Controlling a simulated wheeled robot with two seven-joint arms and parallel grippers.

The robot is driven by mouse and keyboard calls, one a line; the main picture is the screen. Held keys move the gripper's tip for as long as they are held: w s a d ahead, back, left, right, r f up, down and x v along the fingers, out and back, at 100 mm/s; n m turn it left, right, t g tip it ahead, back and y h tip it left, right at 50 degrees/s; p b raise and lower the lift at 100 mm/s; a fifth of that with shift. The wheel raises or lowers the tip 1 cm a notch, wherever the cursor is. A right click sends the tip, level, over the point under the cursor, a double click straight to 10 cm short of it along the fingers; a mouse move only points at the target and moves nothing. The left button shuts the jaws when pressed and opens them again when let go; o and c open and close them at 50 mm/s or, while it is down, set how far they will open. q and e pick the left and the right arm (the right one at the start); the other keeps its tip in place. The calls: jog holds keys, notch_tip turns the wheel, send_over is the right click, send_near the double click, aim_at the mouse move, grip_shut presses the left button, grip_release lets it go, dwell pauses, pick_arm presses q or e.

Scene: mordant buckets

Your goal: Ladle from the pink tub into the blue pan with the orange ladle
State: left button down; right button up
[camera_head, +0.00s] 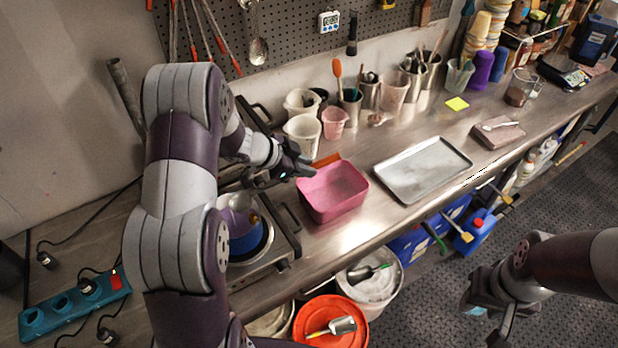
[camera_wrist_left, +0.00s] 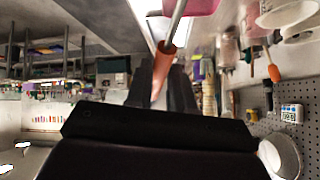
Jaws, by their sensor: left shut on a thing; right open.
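The pink tub (camera_head: 318,205) stands on the steel bench in the head view; its edge shows at the top of the left wrist view (camera_wrist_left: 196,6). My left gripper (camera_head: 300,168) is beside the tub's far left corner, shut on the orange handle of the ladle (camera_wrist_left: 165,62). In the wrist view the ladle's metal shaft runs from the handle toward the tub; its bowl is out of sight. A strip of orange (camera_head: 327,160) shows behind the tub. The blue pan (camera_head: 248,243) sits on the hotplate, partly hidden by my left arm. My right gripper (camera_head: 487,318) is open and empty, off the bench front.
A metal tray (camera_head: 424,168) lies right of the tub. White jugs (camera_head: 303,133) and a small pink jug (camera_head: 334,122) stand close behind my left gripper. A cup holds an orange spatula (camera_head: 338,74). Buckets stand below the bench edge.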

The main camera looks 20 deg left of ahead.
pick_arm(q)
jog(key=r, duration=0.1)
jog(key=s+a+r+t+h+b, duration=0.1)
jog(key=shift+s+r, duration=0.15)
jog(key=shift+r, duration=0.25)
jog(key=s+a+r+t+h+b, duration=0.1)
jog(key=s+a+r+t+h, duration=0.2)
jog(key=a, duration=0.3)
jog(key=s+a+r+n+t+h+b, duration=0.1)
jog(key=s+a+r+t+h+b, duration=0.1)
jog(key=a, duration=0.5)
jog(key=s+r+t+h, duration=0.1)
jog(key=s+r+h, duration=0.1)
jog(key=s, duration=0.1)
jog(key=shift+s+r+n+t+h, duration=0.3)
dwell(0.7)
notch_tip(320, 180, up, 5)
jog(key=p, duration=0.3)
jog(key=shift+d, duration=0.1)
